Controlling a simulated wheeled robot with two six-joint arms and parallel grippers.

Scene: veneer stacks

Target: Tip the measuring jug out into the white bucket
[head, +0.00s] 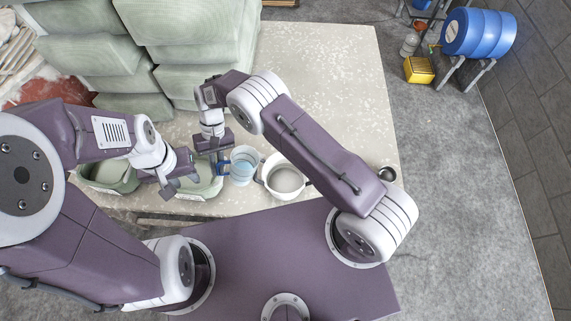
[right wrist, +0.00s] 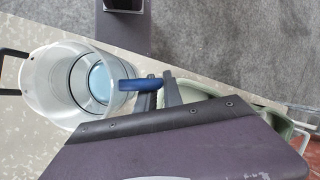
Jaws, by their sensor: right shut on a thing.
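The clear measuring jug (head: 243,166) has a blue handle (right wrist: 140,85) and pale blue contents. It looks roughly upright, just left of the white bucket (head: 284,180) in the head view. My right gripper (head: 219,164) is shut on the jug's handle. In the right wrist view, the jug (right wrist: 95,79) overlaps the bucket (right wrist: 44,76), and its handle lies between my fingertips (right wrist: 163,90). I cannot tell the height of the jug above the table. My left gripper (head: 181,182) appears open and empty, over the green tubs.
Green tubs (head: 207,190) stand left of the jug along the near table edge. Tall stacks of pale green blocks (head: 190,25) fill the back left. A small metal cup (head: 387,173) is at the right edge. The pale table (head: 330,80) is clear at back right.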

